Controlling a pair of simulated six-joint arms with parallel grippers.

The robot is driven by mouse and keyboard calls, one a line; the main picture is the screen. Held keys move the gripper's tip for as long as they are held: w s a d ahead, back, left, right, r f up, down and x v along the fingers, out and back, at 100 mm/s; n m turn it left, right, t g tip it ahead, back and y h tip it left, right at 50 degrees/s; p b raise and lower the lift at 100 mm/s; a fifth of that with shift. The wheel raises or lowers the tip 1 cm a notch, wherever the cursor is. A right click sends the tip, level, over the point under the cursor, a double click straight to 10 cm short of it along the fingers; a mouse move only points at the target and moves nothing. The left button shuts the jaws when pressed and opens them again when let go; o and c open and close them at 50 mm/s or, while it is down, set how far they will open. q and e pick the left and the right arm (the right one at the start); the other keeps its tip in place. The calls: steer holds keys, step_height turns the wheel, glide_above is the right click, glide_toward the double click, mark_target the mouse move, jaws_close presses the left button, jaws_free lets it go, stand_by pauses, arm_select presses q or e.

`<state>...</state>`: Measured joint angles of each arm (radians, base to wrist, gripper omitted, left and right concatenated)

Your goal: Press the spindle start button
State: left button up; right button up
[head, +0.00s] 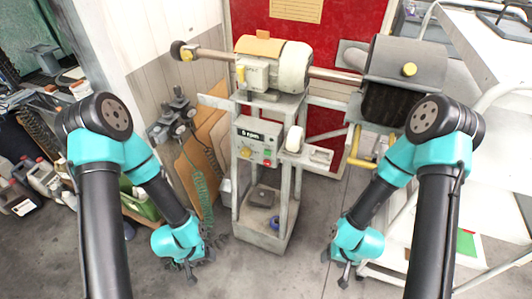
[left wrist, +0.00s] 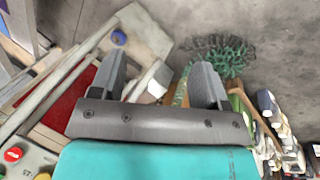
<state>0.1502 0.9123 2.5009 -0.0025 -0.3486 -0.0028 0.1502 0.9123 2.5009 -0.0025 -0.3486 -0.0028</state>
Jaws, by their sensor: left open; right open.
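The control panel (head: 257,143) is a grey box on the front of the machine stand. It carries a dark display reading in rpm, a yellow knob (head: 246,152), a small green button (head: 267,152) and a red button (head: 267,162) below it. In the left wrist view the red button (left wrist: 13,154) shows at the lower left edge. My left gripper (head: 191,272) hangs low, left of the stand and below the panel. Its fingers (left wrist: 160,82) are apart and empty. My right gripper (head: 343,278) hangs low to the right of the stand, open and apart from it.
The spindle motor (head: 275,65) sits on top of the stand, with a brush at the left end of its shaft and a dark hood (head: 400,75) at right. A coiled green cable (head: 203,188) hangs left of the stand. A white cart (head: 490,150) stands at right.

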arm_select(q)
steer(key=shift+c, duration=0.2)
jaws_close()
stand_by(0.6)
stand_by(1.0)
